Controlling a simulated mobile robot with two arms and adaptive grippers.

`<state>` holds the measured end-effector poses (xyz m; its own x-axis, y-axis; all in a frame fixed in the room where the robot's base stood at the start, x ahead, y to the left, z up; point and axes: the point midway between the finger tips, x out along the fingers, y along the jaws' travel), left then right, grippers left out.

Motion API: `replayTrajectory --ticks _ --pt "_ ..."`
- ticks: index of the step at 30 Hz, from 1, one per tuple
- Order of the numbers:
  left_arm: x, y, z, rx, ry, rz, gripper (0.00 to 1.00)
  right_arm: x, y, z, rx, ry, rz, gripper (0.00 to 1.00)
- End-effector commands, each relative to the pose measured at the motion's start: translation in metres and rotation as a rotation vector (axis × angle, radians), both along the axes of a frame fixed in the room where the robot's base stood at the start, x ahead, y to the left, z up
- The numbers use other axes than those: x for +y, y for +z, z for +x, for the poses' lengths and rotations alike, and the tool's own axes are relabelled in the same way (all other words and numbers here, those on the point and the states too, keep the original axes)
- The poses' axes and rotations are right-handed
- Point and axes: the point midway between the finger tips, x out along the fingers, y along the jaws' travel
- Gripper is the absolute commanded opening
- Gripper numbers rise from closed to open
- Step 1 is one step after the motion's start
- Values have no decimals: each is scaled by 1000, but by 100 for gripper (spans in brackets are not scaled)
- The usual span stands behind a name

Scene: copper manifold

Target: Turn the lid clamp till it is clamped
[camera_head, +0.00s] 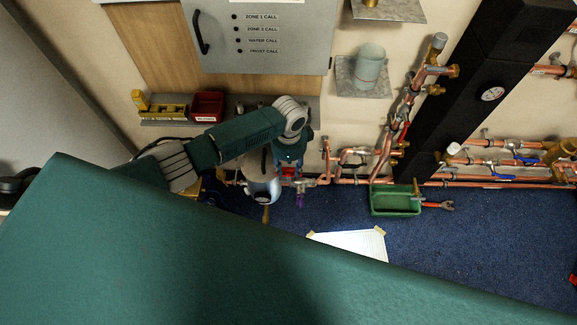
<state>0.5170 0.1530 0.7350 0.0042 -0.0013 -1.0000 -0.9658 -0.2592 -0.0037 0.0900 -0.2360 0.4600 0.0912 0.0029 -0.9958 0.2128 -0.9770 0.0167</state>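My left arm comes in from the left. Its gripper (289,163) points down at the copper pipework by the wall, beside a shiny rounded silver vessel (263,187). A small red part (291,172) shows at the gripper's fingertips; I cannot tell whether the fingers touch it or are closed on it. A purple part (300,200) hangs just below and to the right. I cannot make out the lid clamp for certain; the arm and gripper cover part of this area. My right gripper is not in view.
A grey control cabinet (262,50) hangs above. A shelf holds a red bin (207,105) and a yellow level (163,110). Copper pipes (350,182) run along the wall to the right. A green tray (396,200) and a white sheet (350,243) lie on the blue floor.

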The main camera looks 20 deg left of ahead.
Motion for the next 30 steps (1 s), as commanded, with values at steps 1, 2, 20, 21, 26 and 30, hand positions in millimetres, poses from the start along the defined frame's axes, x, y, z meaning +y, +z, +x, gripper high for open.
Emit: replayTrajectory --ticks 1,2,20,21,26,30 --pt "1 -1 -1 1 1 1 37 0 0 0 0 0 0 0" --pt "1 -1 -1 2 1 0 37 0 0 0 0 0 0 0" --pt "1 76 0 -2 0 1 37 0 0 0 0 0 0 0" --pt "1 84 0 -2 1 1 37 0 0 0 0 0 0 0" --pt "0 108 0 0 1 -1 37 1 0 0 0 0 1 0" --pt "0 117 -1 1 1 1 37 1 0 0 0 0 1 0"
